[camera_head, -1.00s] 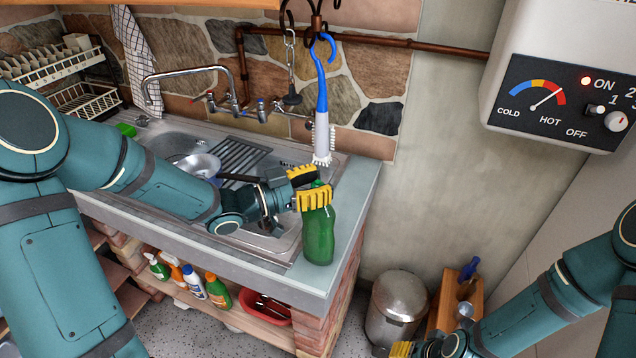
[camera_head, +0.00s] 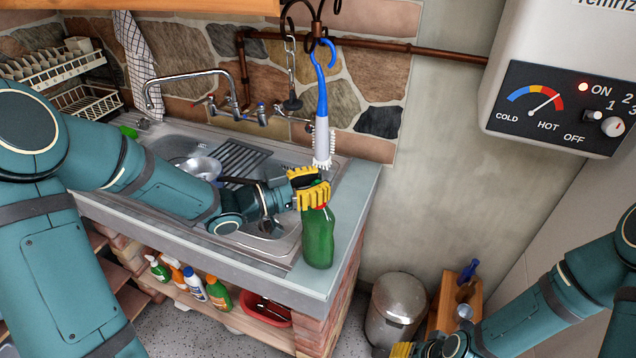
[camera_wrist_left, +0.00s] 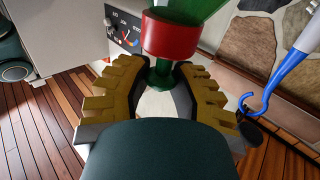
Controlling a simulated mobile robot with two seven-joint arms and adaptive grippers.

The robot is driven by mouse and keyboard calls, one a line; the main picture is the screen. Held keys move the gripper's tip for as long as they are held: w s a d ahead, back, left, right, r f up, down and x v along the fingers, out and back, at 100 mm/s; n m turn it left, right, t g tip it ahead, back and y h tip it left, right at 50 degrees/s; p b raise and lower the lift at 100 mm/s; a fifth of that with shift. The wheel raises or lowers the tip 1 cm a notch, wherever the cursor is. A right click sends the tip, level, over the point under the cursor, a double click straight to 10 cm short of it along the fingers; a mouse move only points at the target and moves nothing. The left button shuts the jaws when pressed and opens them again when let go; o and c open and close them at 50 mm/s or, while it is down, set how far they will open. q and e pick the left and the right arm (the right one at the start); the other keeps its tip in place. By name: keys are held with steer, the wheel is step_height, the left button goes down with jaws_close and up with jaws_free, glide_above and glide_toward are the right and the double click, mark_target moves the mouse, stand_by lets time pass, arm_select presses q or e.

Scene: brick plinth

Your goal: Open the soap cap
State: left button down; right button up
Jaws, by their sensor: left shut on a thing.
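A green soap bottle (camera_head: 318,240) stands upright on the counter's front right corner. Its red cap collar (camera_wrist_left: 170,36) shows in the left wrist view, with a narrow green tip (camera_wrist_left: 164,74) extending from it. My left gripper (camera_head: 308,185) is at the bottle's top, its yellow fingers shut on the green tip. The fingers hide most of the top in the head view; a sliver of red shows below them. The left gripper (camera_wrist_left: 160,88) also shows in its wrist view. My right gripper (camera_head: 402,350) is low at the bottom edge, partly cut off, away from the bottle.
A blue and white brush (camera_head: 321,130) hangs just behind the left gripper. The sink (camera_head: 285,240) with a pan (camera_head: 200,167) lies to the left. A metal bin (camera_head: 397,308) and a wooden stand (camera_head: 458,300) are on the floor at right.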

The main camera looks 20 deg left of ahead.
arm_select(q)
steer(key=c, duration=1)
jaws_free()
steer(key=v, duration=1.2)
steer(key=shift+d, duration=0.1)
